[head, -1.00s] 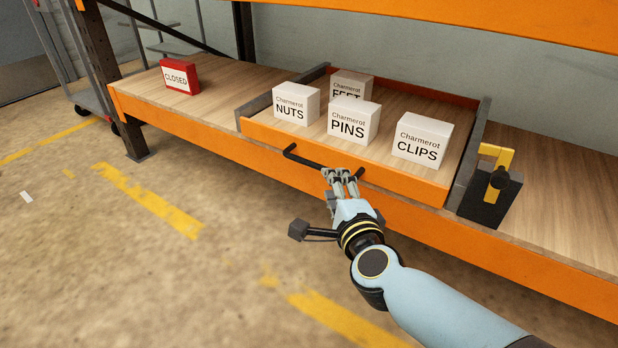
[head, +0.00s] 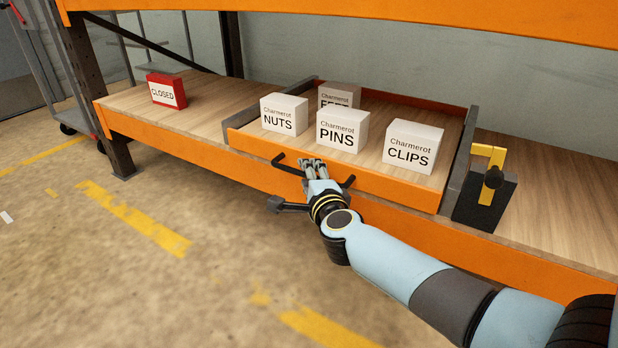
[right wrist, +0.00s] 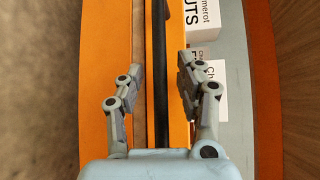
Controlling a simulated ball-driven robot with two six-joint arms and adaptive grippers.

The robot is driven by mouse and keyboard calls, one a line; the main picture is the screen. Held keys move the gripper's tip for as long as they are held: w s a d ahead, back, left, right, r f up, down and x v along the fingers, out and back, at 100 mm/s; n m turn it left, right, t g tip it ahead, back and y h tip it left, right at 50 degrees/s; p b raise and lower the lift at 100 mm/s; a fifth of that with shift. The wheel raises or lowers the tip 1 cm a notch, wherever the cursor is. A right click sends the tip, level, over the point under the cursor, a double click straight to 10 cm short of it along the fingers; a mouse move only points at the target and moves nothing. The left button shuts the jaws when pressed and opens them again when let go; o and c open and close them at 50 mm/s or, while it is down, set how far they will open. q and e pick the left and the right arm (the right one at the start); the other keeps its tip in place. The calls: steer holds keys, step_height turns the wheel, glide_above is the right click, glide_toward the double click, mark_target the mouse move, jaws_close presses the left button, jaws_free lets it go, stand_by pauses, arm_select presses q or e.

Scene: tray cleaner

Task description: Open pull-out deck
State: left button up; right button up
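The pull-out deck (head: 405,186) has an orange front and dark side rails, and sits on the wooden shelf. A black bar handle (head: 346,182) stands out from its front. It also shows in the right wrist view as a dark bar (right wrist: 160,60). My right gripper (head: 311,163) is at the middle of the handle. In the right wrist view my right gripper (right wrist: 161,80) is open, with one finger on each side of the bar and gaps visible. My left gripper is out of view.
On the deck stand white boxes marked NUTS (head: 283,115), PINS (head: 342,132), CLIPS (head: 413,147) and a partly hidden one behind (head: 340,94). A black block with a yellow latch (head: 487,195) is right of the deck. Floor in front is clear.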

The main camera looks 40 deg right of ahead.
steer(key=shift+c, duration=0.2)
jaws_close()
steer(key=shift+s+a+f, duration=0.1)
steer(key=shift+s, duration=0.05)
